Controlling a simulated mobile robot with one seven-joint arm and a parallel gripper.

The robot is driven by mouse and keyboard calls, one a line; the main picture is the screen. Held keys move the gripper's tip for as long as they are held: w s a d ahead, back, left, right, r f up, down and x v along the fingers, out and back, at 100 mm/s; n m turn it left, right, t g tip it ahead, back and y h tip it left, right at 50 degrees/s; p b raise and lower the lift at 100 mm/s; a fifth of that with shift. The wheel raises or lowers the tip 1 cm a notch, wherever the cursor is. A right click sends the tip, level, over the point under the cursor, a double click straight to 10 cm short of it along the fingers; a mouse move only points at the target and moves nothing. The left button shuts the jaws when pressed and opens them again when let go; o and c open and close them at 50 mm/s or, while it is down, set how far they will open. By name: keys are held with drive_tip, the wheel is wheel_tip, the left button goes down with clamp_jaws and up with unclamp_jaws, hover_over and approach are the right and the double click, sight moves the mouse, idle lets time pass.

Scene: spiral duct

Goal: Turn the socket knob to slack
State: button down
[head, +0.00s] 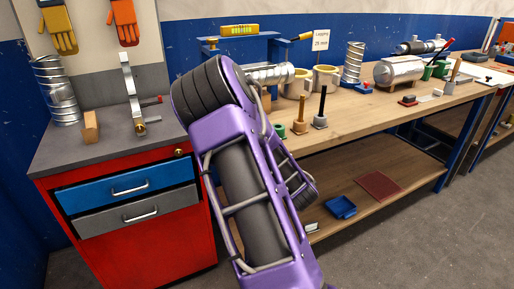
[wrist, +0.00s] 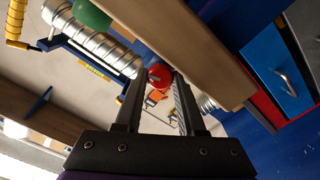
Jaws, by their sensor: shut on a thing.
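In the wrist view my gripper (wrist: 160,84) has its two dark fingers closed on a small round red knob (wrist: 159,75) with a pale mark on its face. The knob sits right between the fingertips. It appears to be the socket knob, but I cannot read any slack marking or its exact turn angle. A silver spiral duct (wrist: 108,46) lies to the left of it in the wrist view. The duct also shows in the head view (head: 270,75), partly behind my purple arm. My arm hides the gripper and the knob in the head view.
A wooden workbench (head: 405,112) carries tan rings, a standing duct piece (head: 353,63), a silver cylinder (head: 399,70) and upright pegs (head: 320,107). A red cabinet (head: 125,235) with blue and grey drawers stands at left. A blue tray (head: 341,207) lies on the lower shelf.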

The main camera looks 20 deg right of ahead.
drive_tip(key=c, duration=0.5)
unclamp_jaws()
drive_tip(key=m, duration=0.4)
drive_tip(key=shift+m, duration=0.4)
drive_tip(key=shift+m+p, duration=0.4)
drive_tip(key=shift+m, duration=0.4)
